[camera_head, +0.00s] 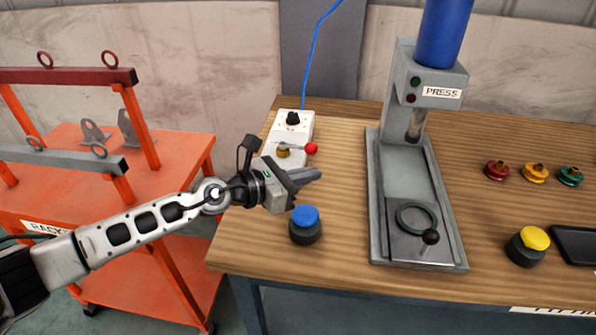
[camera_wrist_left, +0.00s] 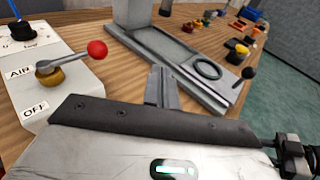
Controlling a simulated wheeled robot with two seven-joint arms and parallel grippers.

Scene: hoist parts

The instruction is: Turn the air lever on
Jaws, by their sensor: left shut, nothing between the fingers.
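The air lever (camera_head: 299,146) is a silver handle with a red ball tip on a brass pivot, mounted on a white panel (camera_head: 298,125) at the table's left end. In the left wrist view the lever (camera_wrist_left: 72,59) points right, toward the press, from its brass base, with the labels AIR and OFF beside it. My left gripper (camera_head: 318,174) is shut and empty. It is just in front of the lever, below the red ball in the head view, and apart from it. In the left wrist view its fingers (camera_wrist_left: 162,88) show to the right of the lever. My right gripper is out of view.
A grey press (camera_head: 380,190) stands right of the lever. A blue-topped button (camera_head: 305,224) is near the table's front edge, below my gripper. A yellow-topped button (camera_head: 529,245) and several coloured knobs are farther right. An orange rack (camera_head: 185,155) stands at the left.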

